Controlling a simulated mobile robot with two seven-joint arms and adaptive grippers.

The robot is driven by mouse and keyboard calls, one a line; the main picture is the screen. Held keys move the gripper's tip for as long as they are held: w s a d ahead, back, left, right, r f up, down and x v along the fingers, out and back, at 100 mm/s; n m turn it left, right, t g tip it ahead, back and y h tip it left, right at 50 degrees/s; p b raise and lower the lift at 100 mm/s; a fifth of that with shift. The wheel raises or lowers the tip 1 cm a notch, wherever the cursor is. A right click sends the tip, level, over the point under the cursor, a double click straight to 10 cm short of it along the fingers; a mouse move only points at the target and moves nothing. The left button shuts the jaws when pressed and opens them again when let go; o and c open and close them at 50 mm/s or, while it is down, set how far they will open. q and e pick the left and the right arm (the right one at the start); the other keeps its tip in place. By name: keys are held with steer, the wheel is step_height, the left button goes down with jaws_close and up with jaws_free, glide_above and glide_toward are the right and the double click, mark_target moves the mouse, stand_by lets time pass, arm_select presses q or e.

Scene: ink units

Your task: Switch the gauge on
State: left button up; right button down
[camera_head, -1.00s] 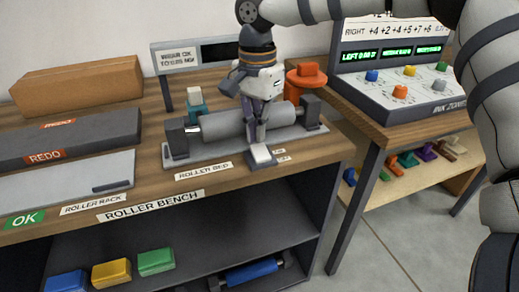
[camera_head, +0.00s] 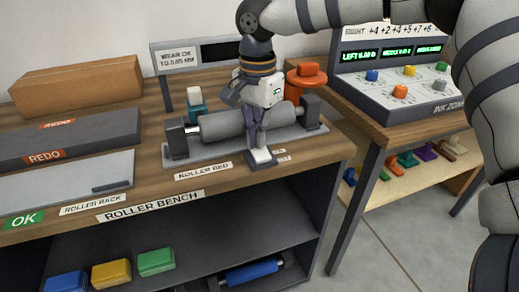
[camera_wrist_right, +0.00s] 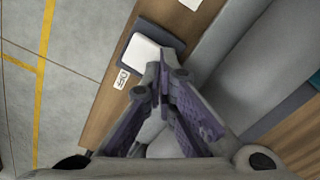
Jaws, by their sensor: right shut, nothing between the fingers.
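The gauge's switch is a white rocker (camera_head: 262,155) on a dark base at the front edge of the roller bed; it also shows in the wrist view (camera_wrist_right: 146,52). A small label (camera_wrist_right: 121,77) beside it seems to read OFF. The gauge display (camera_head: 222,50) on the post behind is dark. My right gripper (camera_head: 257,147) is shut and empty, pointing down with its tips at the rocker's rear part. In the wrist view its fingertips (camera_wrist_right: 165,72) overlap the rocker's edge; whether they touch it I cannot tell. My left gripper is not in view.
A grey roller (camera_head: 225,121) lies on the bed just behind the switch. An orange knob-like object (camera_head: 306,78) and a teal-and-white item (camera_head: 196,101) stand behind it. An ink console (camera_head: 405,85) stands on the right table.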

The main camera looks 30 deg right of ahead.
steer(key=shift+f, duration=0.3)
steer(key=shift+r, duration=0.1)
steer(key=shift+r+p, duration=0.8)
steer(key=shift+r, duration=2.65)
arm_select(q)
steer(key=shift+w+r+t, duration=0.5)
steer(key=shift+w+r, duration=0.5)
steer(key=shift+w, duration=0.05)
